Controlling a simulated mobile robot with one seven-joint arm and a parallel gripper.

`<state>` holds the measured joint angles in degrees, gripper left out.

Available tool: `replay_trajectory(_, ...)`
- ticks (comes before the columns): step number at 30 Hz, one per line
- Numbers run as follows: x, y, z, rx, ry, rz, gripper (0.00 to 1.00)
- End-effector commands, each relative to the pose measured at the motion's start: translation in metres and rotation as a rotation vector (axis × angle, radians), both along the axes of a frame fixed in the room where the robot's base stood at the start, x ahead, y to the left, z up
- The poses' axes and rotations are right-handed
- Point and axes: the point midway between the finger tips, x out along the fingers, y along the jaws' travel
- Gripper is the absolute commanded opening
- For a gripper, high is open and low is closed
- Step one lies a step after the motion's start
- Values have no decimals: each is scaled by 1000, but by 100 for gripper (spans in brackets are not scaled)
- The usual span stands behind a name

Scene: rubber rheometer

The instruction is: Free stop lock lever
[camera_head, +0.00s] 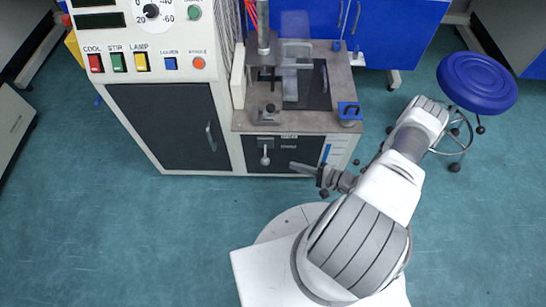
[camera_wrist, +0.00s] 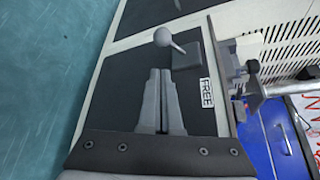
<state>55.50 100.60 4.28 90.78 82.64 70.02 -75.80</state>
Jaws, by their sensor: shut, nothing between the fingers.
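The stop lock lever (camera_head: 265,158) is a light grey stick with a ball end on the dark front panel of the machine's right-hand unit. In the wrist view its ball-ended lever (camera_wrist: 176,44) juts from a dark block, beyond my fingertips and apart from them. A white label reading FREE (camera_wrist: 207,92) is on the same panel, to the right of my fingers. My gripper (camera_head: 294,166) is in front of the panel, to the right of the lever. In the wrist view my gripper (camera_wrist: 160,72) has its two grey fingers together, with nothing between them.
The cabinet (camera_head: 169,125) with a dark door and handle stands left of the panel. Coloured switches (camera_head: 118,62) sit above it. A metal worktop (camera_head: 245,121) with a clear guard is above the panel. A blue stool (camera_head: 477,82) stands at right. The floor in front is clear.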

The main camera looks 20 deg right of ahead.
Motion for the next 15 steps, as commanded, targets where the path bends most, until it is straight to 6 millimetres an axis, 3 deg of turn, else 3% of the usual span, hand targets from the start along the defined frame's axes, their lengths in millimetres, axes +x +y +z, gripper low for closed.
replay_trajectory(8, 2, 1, -1, 0, 0, 2, 0)
replay_trajectory(15, 23, 24, -10, 1, -1, 4, 0)
